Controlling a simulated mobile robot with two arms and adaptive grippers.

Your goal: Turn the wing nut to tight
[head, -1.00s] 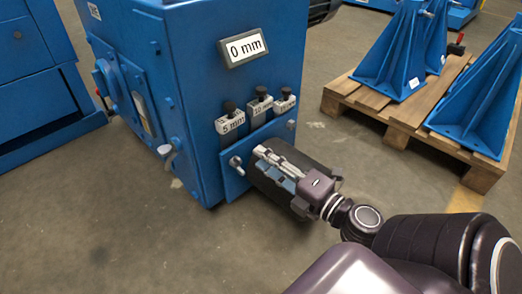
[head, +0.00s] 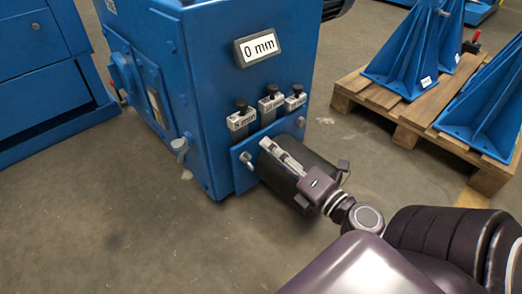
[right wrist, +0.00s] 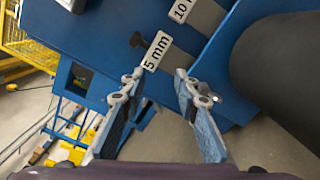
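A silver fitting that looks like the wing nut (head: 247,159) sits at the left end of a blue plate low on the blue machine (head: 212,100). It is small, and its wings cannot be made out. My right gripper (head: 272,146) is just right of it, in front of the black roller (head: 325,172). In the right wrist view the two fingers of the right gripper (right wrist: 157,84) stand apart with nothing between them. A small silver part (right wrist: 214,98) shows beside the right finger there, partly hidden. My left gripper is not in view.
Labelled slats, one reading 5 mm (head: 241,121), hang above the plate with black knobs. The slat also shows near my fingertips in the wrist view (right wrist: 157,51). A display (head: 256,47) reads 0 mm. A wooden pallet (head: 405,118) with blue brackets stands at right. Floor at front left is clear.

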